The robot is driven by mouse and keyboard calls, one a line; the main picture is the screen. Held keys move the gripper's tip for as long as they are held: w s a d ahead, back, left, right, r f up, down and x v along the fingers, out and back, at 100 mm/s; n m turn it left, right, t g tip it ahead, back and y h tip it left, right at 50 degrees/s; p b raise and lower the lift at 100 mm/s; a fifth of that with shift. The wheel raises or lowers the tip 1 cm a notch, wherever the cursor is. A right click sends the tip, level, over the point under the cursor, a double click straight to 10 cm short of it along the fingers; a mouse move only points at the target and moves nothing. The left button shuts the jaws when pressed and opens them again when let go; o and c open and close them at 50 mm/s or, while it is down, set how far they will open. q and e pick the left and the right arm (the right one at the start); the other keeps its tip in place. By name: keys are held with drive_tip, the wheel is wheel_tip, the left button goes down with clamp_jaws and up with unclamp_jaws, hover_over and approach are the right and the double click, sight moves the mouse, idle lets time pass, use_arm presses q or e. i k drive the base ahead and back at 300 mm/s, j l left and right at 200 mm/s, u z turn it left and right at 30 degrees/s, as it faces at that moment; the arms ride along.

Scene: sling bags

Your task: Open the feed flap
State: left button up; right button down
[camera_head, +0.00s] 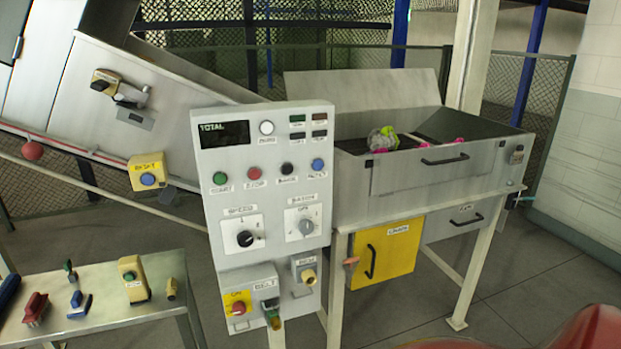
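A grey metal hopper (345,190) stands right of centre, with an open top. Its front carries a grey panel (400,175) with a black bar handle (445,160). This panel is upright and flush with the front, so it looks closed. No label shows which part is the feed flap. A second grey plate (360,100) stands raised along the back edge of the hopper. Pink, green and grey items (384,138) lie inside. Neither of my grippers shows in this view.
A control panel (262,190) with buttons and knobs stands left of the hopper. A yellow door (385,252) sits below it, with a grey drawer (463,221) beside. A small table (110,312) holds several tools at lower left. Blurred red shapes (590,330) fill the bottom right corner.

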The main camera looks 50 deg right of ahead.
sight(391, 172)
drive_tip(key=z, duration=2.4)
